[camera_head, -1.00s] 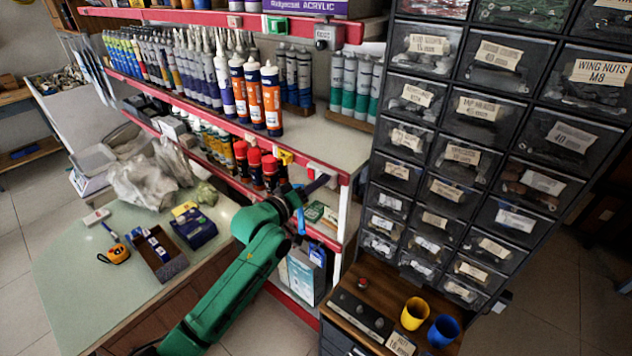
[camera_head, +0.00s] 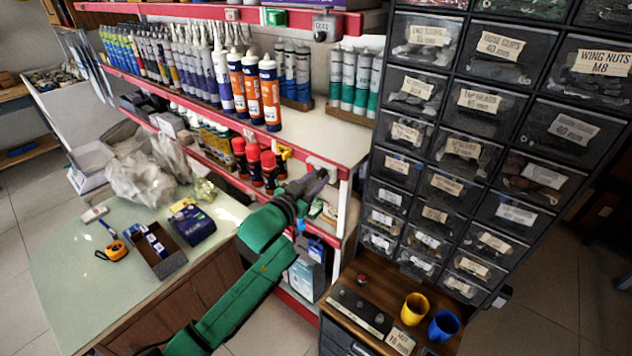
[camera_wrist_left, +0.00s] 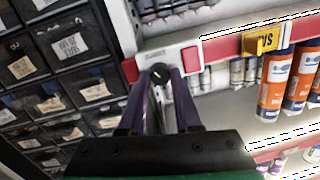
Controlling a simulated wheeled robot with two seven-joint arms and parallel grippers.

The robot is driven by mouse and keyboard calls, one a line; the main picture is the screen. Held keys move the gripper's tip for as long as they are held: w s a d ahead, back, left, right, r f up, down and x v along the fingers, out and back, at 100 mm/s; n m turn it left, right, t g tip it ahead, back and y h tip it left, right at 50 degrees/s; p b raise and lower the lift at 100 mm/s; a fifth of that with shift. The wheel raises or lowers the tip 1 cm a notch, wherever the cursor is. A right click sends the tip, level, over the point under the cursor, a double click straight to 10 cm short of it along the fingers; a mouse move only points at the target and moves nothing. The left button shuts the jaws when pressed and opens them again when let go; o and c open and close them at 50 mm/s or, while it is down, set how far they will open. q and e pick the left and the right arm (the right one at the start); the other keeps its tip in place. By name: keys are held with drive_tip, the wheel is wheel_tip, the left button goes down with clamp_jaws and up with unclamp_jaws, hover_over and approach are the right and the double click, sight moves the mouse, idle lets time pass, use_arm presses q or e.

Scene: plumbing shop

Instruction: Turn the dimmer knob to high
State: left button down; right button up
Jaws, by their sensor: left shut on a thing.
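The dimmer knob (camera_wrist_left: 160,73) is a small dark round knob on a pale plate (camera_wrist_left: 155,54) on the red shelf edge, seen in the left wrist view. My left gripper (camera_wrist_left: 161,76) has its two purple fingers closed together around the knob. In the head view my left gripper (camera_head: 321,175) reaches the shelf's front edge near its right end. There the plate (camera_head: 319,162) shows just above the fingers, and the knob is hidden by them. The knob's pointer and marks are too small to read. My right gripper is not in view.
Several tubes and red-capped cans (camera_head: 253,161) stand on the shelves left of the gripper. A dark drawer cabinet (camera_head: 462,150) stands close on the right. Below it, a wooden top (camera_head: 370,275) carries a yellow cup (camera_head: 414,309) and a blue cup (camera_head: 443,328).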

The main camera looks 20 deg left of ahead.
use_arm(q)
drive_tip(key=m+b, duration=0.1)
drive_tip(key=m, duration=0.3)
drive_tip(key=shift+f+b, duration=0.2)
drive_tip(key=shift+b, duration=0.2)
drive_tip(key=shift+m+t+b, duration=0.4)
drive_tip(key=shift+m+b, duration=0.2)
drive_tip(key=shift+m, duration=0.9)
drive_tip(key=shift+r, duration=0.1)
drive_tip(key=c, duration=0.6)
unclamp_jaws()
drive_tip(key=shift+s, duration=0.1)
